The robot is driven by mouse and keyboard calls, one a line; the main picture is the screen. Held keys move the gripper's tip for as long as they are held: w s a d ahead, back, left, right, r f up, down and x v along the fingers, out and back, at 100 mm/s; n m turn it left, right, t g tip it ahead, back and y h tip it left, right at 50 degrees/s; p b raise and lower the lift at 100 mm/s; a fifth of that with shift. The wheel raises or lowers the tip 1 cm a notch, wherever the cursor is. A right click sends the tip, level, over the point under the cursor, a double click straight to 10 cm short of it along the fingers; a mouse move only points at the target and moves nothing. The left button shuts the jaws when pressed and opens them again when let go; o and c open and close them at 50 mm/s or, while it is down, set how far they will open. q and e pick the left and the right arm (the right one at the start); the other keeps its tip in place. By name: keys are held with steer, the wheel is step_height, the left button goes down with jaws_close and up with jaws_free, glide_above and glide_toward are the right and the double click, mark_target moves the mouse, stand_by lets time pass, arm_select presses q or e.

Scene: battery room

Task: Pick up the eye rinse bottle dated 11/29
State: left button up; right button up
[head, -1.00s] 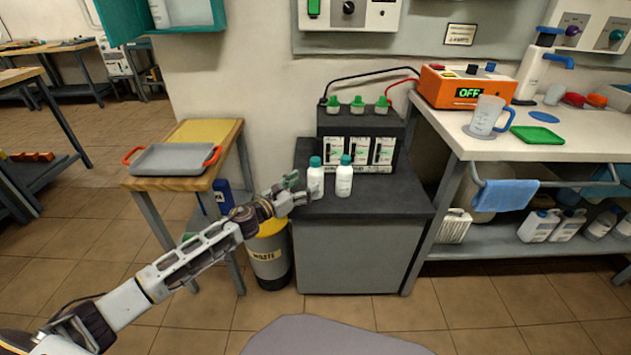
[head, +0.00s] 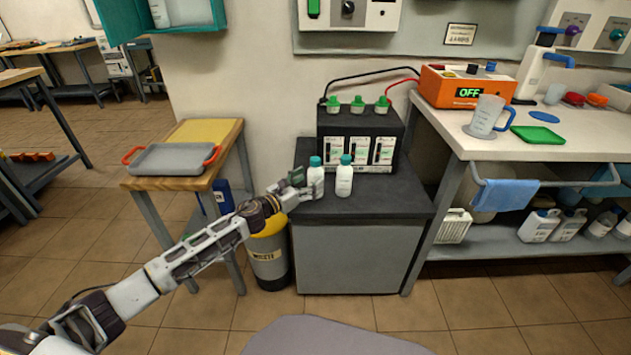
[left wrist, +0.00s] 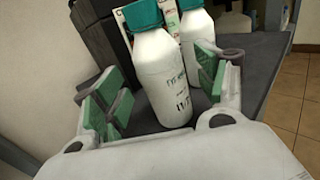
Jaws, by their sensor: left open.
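Two white bottles with teal caps stand upright on the dark cabinet top. The left bottle (head: 316,181) is at my left gripper (head: 298,184); the right bottle (head: 344,180) stands just beside it. In the left wrist view, my left gripper (left wrist: 160,92) is open, with its green-padded fingers on either side of the nearer bottle (left wrist: 162,85). That bottle bears handwriting that seems to say eye rinse and a date starting 11; the last digits are unclear. The other bottle (left wrist: 197,45) is behind it, its date hidden. My right gripper is not in view.
A black battery (head: 358,138) with green caps stands behind the bottles. The cabinet top (head: 385,198) right of the bottles is clear.

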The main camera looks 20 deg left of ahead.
mark_target(310, 179)
arm_select(q)
steer(key=shift+x, duration=1.35)
steer(key=shift+w+d+r+b, duration=0.1)
steer(key=shift+w+d+b, duration=0.15)
steer(key=shift+w+b, duration=0.05)
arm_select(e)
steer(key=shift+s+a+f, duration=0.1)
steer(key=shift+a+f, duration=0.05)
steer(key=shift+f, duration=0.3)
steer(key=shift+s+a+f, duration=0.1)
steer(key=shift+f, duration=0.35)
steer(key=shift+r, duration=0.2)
arm_select(q)
steer(key=c, duration=1.3)
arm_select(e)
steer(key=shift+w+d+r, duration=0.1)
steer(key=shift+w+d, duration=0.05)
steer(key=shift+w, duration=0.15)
arm_select(q)
steer(key=shift+r, duration=0.1)
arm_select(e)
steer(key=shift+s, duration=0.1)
